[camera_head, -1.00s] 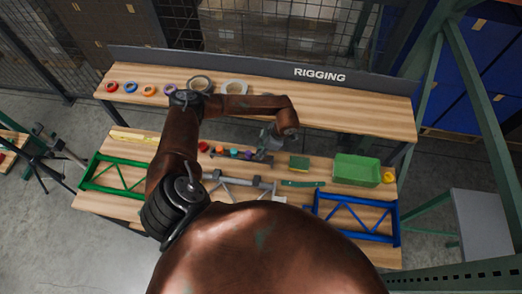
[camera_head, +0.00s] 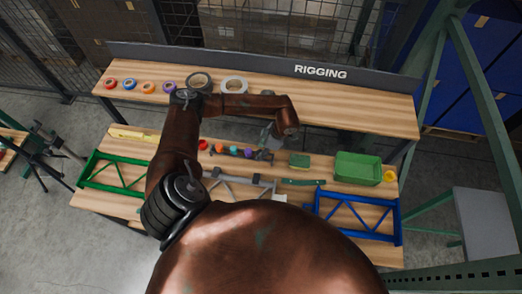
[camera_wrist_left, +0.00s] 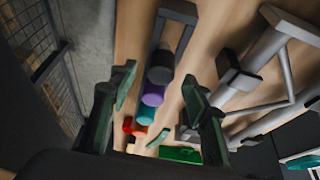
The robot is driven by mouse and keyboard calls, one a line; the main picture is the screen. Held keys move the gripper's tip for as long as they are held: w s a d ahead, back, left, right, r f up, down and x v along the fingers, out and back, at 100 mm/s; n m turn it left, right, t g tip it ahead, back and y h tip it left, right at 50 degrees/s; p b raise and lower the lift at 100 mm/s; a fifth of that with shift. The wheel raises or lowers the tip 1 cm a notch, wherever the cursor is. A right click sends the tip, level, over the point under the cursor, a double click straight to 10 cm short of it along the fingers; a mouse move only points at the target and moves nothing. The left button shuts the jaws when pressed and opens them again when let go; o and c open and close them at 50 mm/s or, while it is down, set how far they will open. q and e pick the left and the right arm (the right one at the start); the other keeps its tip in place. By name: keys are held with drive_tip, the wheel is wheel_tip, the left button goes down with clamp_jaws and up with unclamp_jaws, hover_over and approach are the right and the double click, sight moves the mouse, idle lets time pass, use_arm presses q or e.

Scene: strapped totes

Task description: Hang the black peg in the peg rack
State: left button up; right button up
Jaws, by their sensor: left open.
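The black peg (camera_wrist_left: 161,66) is at the end of a row of coloured pegs on the lower bench. In the left wrist view it lies between my two spread fingers, with space on both sides. In the head view my left gripper (camera_head: 268,143) is over the black end of the row and partly hides it. It is open and empty in the left wrist view (camera_wrist_left: 160,88). The purple peg (camera_head: 248,153) is beside the black one. A dark bracket (camera_wrist_left: 175,28) stands next to the black peg; I cannot tell whether it is part of the peg rack. My right gripper is out of view.
A green frame (camera_head: 112,172) is at left. A grey frame (camera_head: 243,184) lies just in front of the pegs. Tape rolls (camera_head: 234,86) sit on the upper shelf.

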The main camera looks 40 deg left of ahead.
use_arm(q)
drive_tip(key=v, duration=1.2)
